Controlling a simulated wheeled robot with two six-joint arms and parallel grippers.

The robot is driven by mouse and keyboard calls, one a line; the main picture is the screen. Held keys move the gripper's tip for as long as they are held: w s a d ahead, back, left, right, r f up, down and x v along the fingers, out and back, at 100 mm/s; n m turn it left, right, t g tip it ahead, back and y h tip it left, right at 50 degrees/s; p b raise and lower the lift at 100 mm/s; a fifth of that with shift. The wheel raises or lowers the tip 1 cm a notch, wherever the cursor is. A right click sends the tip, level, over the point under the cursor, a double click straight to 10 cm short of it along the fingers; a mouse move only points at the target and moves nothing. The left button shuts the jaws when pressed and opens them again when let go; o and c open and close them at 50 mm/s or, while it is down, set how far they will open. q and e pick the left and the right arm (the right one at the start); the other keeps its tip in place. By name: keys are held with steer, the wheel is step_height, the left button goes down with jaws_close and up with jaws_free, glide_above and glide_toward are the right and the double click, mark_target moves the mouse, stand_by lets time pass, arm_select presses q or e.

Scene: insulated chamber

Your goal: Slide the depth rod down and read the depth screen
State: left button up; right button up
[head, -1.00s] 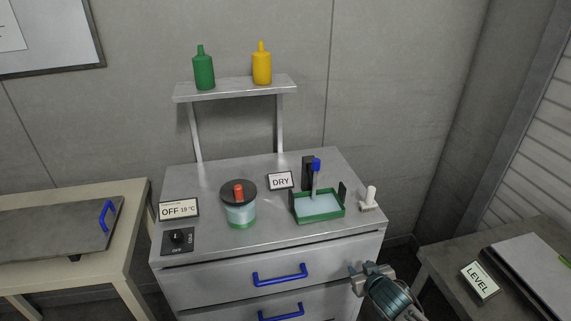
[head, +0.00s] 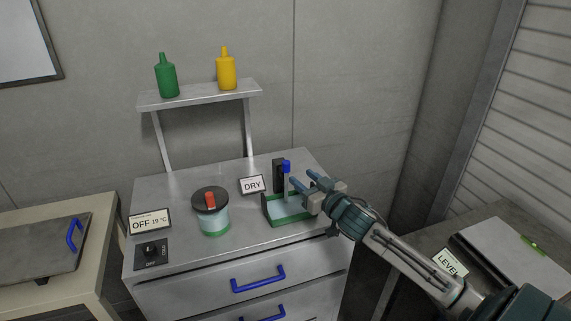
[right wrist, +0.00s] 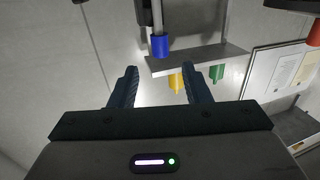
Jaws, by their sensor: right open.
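The depth rod (head: 291,189) stands upright at a dark post, with a blue knob (head: 287,167) on top. Its lower end is over the green-framed tray (head: 290,221) of pale blue liquid. The depth screen (head: 252,185) beside it reads "DRY". My right gripper (head: 304,180) is open and empty, just right of the knob, with its fingers pointing at it. In the right wrist view the knob (right wrist: 158,46) shows beyond the two spread fingertips, apart from them. My right gripper hides the tray's right end. My left gripper is not in view.
A lidded jar (head: 213,213) with a red knob stands left of the tray. A sign (head: 150,222) reads "OFF 19 °C" above a dial (head: 150,251). A shelf (head: 200,94) behind holds a green and a yellow bottle.

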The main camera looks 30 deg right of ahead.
mark_target(289, 167)
steer(key=w+p, duration=0.1)
steer(key=w, duration=0.8)
steer(key=shift+w+a, duration=0.1)
steer(key=shift+a, duration=0.05)
steer(key=shift+f, duration=0.1)
jaws_close()
